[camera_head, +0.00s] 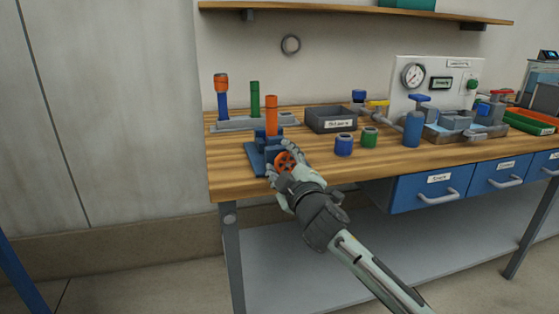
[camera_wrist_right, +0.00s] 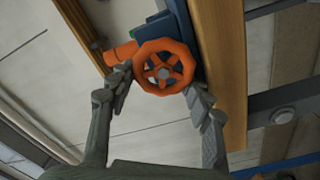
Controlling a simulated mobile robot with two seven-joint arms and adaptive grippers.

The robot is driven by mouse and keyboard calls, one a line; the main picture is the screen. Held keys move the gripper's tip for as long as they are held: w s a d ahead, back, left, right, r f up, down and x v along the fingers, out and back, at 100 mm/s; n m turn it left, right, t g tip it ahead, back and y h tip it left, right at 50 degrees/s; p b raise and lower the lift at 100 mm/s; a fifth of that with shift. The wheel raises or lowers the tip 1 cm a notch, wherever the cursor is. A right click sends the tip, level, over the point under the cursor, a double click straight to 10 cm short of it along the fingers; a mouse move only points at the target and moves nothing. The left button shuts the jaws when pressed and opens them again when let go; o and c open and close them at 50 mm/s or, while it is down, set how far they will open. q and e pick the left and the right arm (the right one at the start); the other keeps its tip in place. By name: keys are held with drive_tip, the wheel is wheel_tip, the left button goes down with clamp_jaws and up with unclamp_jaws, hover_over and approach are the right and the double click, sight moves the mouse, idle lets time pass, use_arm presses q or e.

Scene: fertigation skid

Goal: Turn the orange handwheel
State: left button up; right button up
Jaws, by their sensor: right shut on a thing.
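The orange handwheel (camera_head: 284,160) sits on the front of a blue fixture (camera_head: 256,155) at the bench's left end, with an orange cylinder (camera_head: 272,115) standing upright above. My right gripper (camera_head: 281,165) reaches it from the front and partly covers it. In the right wrist view the handwheel (camera_wrist_right: 140,68) faces the camera, with spokes and a grey hub. The right gripper's fingers (camera_wrist_right: 160,88) are shut on its rim from both sides. My left gripper is not in view.
Behind the wheel stands a grey rack (camera_head: 235,124) with blue and green cylinders. The wooden bench edge (camera_head: 240,190) runs below; the wall is at left.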

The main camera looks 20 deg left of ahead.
sight(284, 161)
drive_tip(key=shift+w+d+f+h, duration=0.4)
drive_tip(key=shift+w+d+f, duration=0.2)
drive_tip(key=shift+d+f, duration=0.25)
drive_tip(key=o, duration=1.2)
drive_tip(key=shift+f, duration=0.1)
drive_tip(key=shift+s+a+r+y, duration=0.3)
drive_tip(key=shift+a+r+y, duration=0.15)
drive_tip(key=shift+r, duration=0.2)
drive_tip(key=shift+s+f, duration=0.1)
drive_tip(key=shift+s, duration=0.1)
drive_tip(key=shift+s+d+r, duration=0.25)
drive_tip(key=shift+s+d, duration=0.5)
drive_tip(key=shift+s, duration=0.15)
drive_tip(key=shift+s+d+r, duration=0.15)
drive_tip(key=shift+s+d, duration=0.05)
drive_tip(key=shift+s, duration=0.35)
drive_tip(key=shift+r+v, duration=0.2)
drive_tip(key=shift+v, duration=2.35)
drive_tip(key=shift+s+a, duration=0.1)
drive_tip(key=shift+s, duration=0.05)
